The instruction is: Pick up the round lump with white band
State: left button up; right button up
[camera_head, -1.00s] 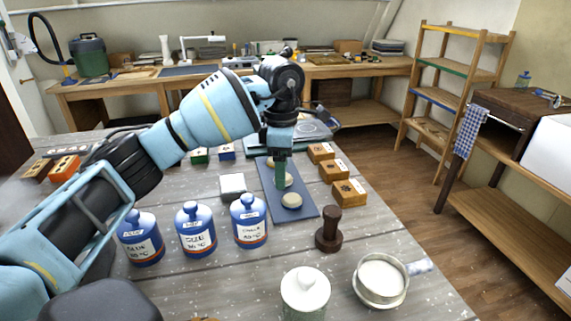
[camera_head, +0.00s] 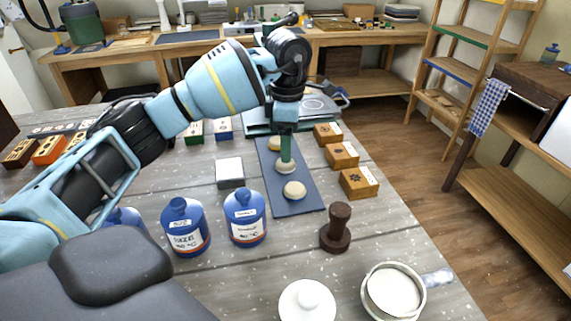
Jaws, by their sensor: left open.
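Several pale round lumps lie in a line on a dark blue mat (camera_head: 312,205). The near lump (camera_head: 294,190) is beige and in full view. The middle lump (camera_head: 286,169) is right at the fingertips of my left gripper (camera_head: 286,160), which partly cover it. The far lump (camera_head: 273,144) shows just left of the fingers. I cannot tell clearly from here which lump has the white band. My left gripper points straight down with green fingers and is open. I cannot tell whether its fingers touch the middle lump. My right gripper is out of view.
Wooden boxes (camera_head: 358,183) stand right of the mat, and a dark brown stamp (camera_head: 337,228) stands in front of it. Blue jars (camera_head: 245,219), a small white-topped block (camera_head: 230,172), a lidded jar (camera_head: 307,301) and a white-filled pan (camera_head: 393,291) stand nearby.

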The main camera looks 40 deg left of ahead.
pick_arm(q)
jog(key=shift+w+a+f, duration=0.1)
jog(key=shift+a+f, duration=0.05)
jog(key=shift+f, duration=2.45)
jog(key=c, duration=1.1)
jog(key=shift+o, duration=0.2)
notch_tip(320, 180, up, 10)
